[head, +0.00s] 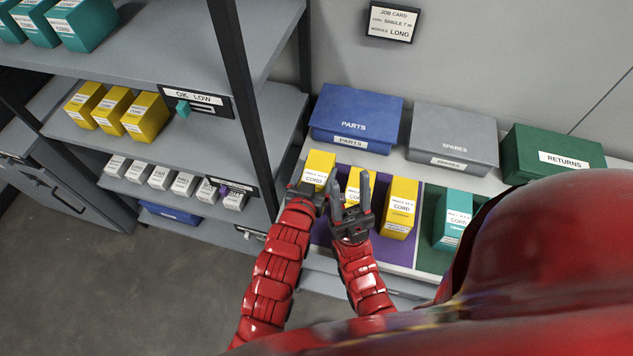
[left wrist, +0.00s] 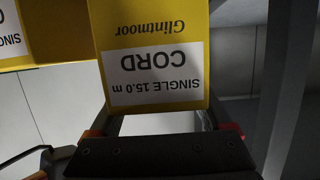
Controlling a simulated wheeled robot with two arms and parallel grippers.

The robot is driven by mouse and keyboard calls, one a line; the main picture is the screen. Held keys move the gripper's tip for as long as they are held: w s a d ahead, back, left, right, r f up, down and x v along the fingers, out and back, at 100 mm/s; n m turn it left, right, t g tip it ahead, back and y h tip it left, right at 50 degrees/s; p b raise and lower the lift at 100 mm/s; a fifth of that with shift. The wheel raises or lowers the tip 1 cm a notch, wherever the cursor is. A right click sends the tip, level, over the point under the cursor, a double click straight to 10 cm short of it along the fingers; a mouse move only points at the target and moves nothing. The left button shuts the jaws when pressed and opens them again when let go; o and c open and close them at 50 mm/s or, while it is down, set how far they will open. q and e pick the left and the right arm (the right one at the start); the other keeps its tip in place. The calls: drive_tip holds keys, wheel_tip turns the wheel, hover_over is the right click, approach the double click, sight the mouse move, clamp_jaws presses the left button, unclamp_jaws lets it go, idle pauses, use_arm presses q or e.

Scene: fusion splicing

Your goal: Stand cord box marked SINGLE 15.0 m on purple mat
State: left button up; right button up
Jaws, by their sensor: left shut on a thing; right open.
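The yellow cord box (head: 319,166) marked SINGLE 15.0 m is at the left end of the purple mat (head: 408,245). Its label reads upside down in the left wrist view (left wrist: 155,60). My left gripper (head: 306,192) is shut on this box, with a finger on each side of it. I cannot tell whether its base touches the mat. My right gripper (head: 352,200) is open and empty, in front of a second yellow box (head: 353,182) that it partly hides. A third yellow box (head: 400,203) stands upright on the mat further right.
A teal box (head: 455,215) stands on a green mat (head: 430,258) to the right. Blue PARTS (head: 355,112), grey SPARES (head: 453,130) and green RETURNS (head: 552,150) bins line the back. A shelf rack (head: 240,115) with yellow boxes (head: 146,115) stands left; its dark post is close to my left arm.

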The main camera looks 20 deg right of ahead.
use_arm(q)
wheel_tip(320, 180, down, 4)
drive_tip(key=shift+w+r+b, duration=0.1)
drive_tip(key=shift+r+b, duration=0.05)
drive_tip(key=shift+b, duration=0.4)
drive_tip(key=shift+r, duration=0.1)
